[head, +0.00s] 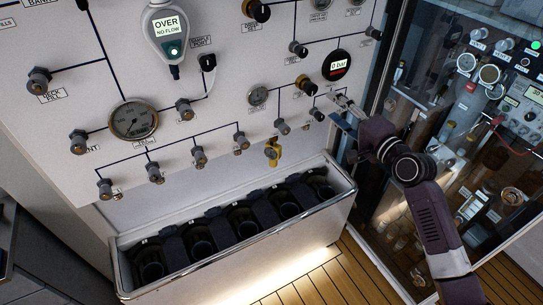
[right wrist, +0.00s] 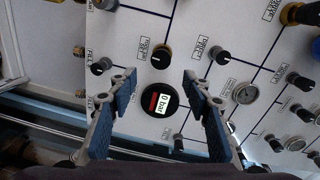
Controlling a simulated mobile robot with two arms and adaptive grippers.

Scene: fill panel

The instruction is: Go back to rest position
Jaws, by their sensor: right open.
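My right gripper (head: 346,108) is at the right edge of the white panel (head: 215,95), in front of its lower right part. In the right wrist view my right gripper (right wrist: 158,76) shows two blue-padded fingers spread wide with nothing between them. A round black display reading "0 bar" (right wrist: 159,101) lies beyond the gap between the fingers. The same display (head: 337,65) is above the gripper in the head view. I cannot tell whether a finger touches the panel. My left gripper is in neither view.
Several knobs stick out of the panel, with a round gauge (head: 134,120) at left. A white trough (head: 239,265) with black cylindrical holders runs below it. A glass-fronted cabinet (head: 430,130) stands at right, behind my right arm. Wooden floor (head: 320,281) shows below.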

